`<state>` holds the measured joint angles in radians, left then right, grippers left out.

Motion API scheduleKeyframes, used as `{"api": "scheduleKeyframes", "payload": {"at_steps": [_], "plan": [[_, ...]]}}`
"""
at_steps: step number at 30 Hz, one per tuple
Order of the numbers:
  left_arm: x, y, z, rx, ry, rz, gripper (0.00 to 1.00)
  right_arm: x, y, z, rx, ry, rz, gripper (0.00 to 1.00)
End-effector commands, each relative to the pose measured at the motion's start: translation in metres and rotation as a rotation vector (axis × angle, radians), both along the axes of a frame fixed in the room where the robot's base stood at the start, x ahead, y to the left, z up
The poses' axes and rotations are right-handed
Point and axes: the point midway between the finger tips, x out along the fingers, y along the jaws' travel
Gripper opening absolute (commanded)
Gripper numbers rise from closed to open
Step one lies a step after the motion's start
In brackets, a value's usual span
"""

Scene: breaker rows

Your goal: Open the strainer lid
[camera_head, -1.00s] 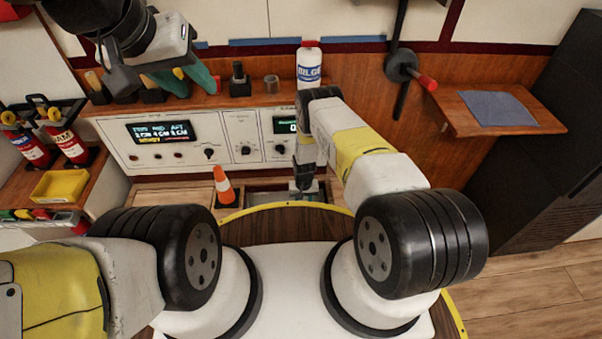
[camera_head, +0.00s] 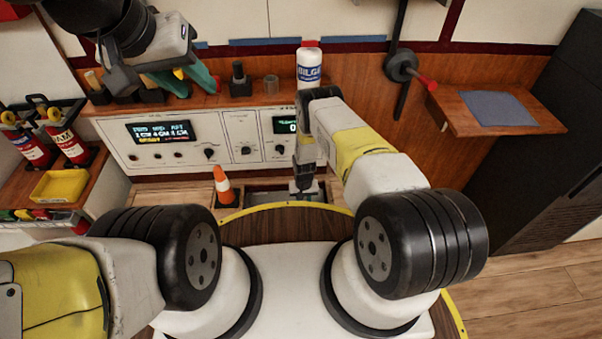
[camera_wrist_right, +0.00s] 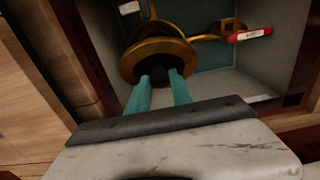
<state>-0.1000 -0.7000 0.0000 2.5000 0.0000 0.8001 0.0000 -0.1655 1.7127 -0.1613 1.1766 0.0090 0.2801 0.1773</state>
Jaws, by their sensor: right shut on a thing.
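The strainer's round brass lid (camera_wrist_right: 150,58) shows in the right wrist view, inside an open bay, with a dark knob (camera_wrist_right: 165,77) at its near side. My right gripper (camera_wrist_right: 163,82) has its teal fingers on either side of this knob and is shut on it. The fingertips are partly hidden against the knob and lid. In the head view my right gripper (camera_head: 303,190) reaches down into the floor bay, and the strainer is hidden there. My left gripper (camera_head: 198,88) is raised at the upper left, fingers apart and empty, above the shelf.
A brass fitting with a red-tagged handle (camera_wrist_right: 250,35) lies beside the lid in the bay. A white bottle (camera_head: 309,66) stands on the shelf.

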Motion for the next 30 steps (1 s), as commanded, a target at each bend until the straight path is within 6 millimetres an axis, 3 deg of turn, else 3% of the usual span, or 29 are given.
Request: {"api": "scheduleKeyframes", "payload": {"at_steps": [30], "plan": [[0.0,0.0,0.0,0.0,0.0,0.0,0.36,0.0081,0.0003,0.004,0.001,-0.005,0.0,0.0]]}}
